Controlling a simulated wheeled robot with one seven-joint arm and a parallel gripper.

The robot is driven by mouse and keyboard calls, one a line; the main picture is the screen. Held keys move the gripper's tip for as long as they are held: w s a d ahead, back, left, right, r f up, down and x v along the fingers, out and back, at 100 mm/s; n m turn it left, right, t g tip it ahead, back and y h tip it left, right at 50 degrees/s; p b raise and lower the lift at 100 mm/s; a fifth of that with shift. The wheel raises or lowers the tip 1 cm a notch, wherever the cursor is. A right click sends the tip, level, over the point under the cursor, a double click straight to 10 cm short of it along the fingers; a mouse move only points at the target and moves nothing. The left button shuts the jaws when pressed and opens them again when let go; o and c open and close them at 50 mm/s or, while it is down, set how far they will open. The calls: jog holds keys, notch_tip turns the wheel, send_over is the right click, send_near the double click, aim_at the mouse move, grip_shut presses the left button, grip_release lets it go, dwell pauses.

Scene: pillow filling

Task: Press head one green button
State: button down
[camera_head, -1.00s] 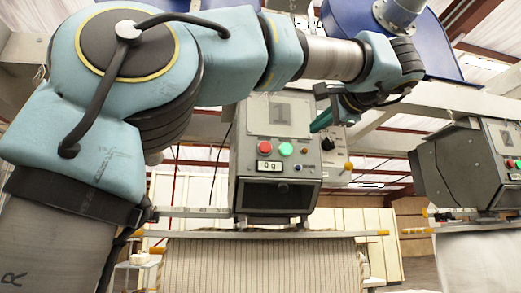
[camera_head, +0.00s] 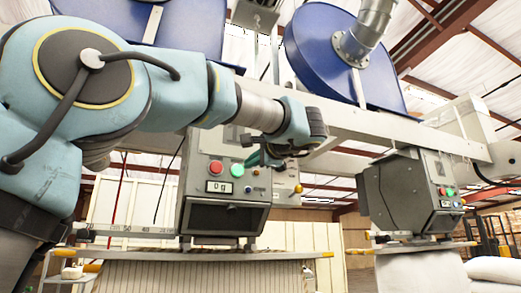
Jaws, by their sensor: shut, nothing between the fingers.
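The nearer grey control box (camera_head: 200,165) hangs at the centre, its upper face mostly behind my arm. Its green button (camera_head: 237,170) shows to the right of a red button (camera_head: 216,167), above a small display (camera_head: 219,187) that appears to read 0 g. My gripper (camera_head: 256,159) is shut and empty, just up and right of the green button. Its teal tip points down and left towards the button. A small gap seems to show between them, but I cannot tell the depth.
A second grey box (camera_head: 385,195) with red and green buttons hangs on the right. Blue hoppers (camera_head: 345,50) and a beam (camera_head: 375,128) are overhead. A striped pillow cover (camera_head: 200,277) hangs below the nearer box. A forklift (camera_head: 490,237) stands far right.

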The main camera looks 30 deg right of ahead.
aim_at(239, 170)
jog(key=w+p, duration=0.1)
jog(key=w, duration=0.2)
jog(key=shift+w+r, duration=0.1)
jog(key=shift+w, duration=0.3)
jog(key=shift+w+p, duration=0.3)
jog(key=shift+w, duration=0.1)
